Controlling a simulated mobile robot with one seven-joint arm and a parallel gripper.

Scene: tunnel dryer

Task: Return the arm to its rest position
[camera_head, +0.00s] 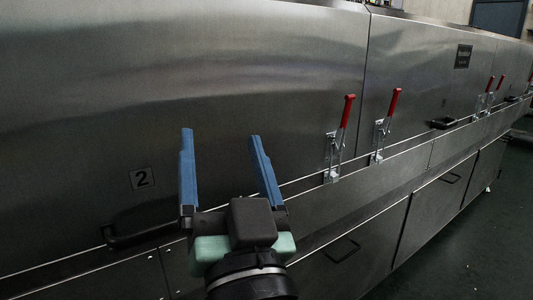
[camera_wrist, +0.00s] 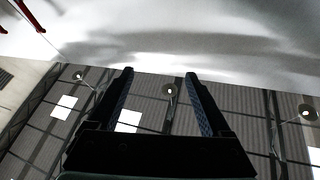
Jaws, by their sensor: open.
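My gripper (camera_head: 222,140) is in the lower middle of the head view, with two blue fingers spread apart and nothing between them. It is in front of the metal dryer panel marked 2 (camera_head: 142,178), and I cannot tell how far from the panel it is. In the wrist view my gripper (camera_wrist: 159,75) also shows open and empty, with its fingers pointing up the picture. Behind them are a pale shiny surface (camera_wrist: 200,35) and a ceiling with lamps.
The steel dryer (camera_head: 270,60) fills most of the head view. Toggle clamps with red handles (camera_head: 347,110) (camera_head: 391,102) stand right of my gripper. A black handle (camera_head: 140,236) is at lower left. Dark floor (camera_head: 475,250) lies clear at lower right.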

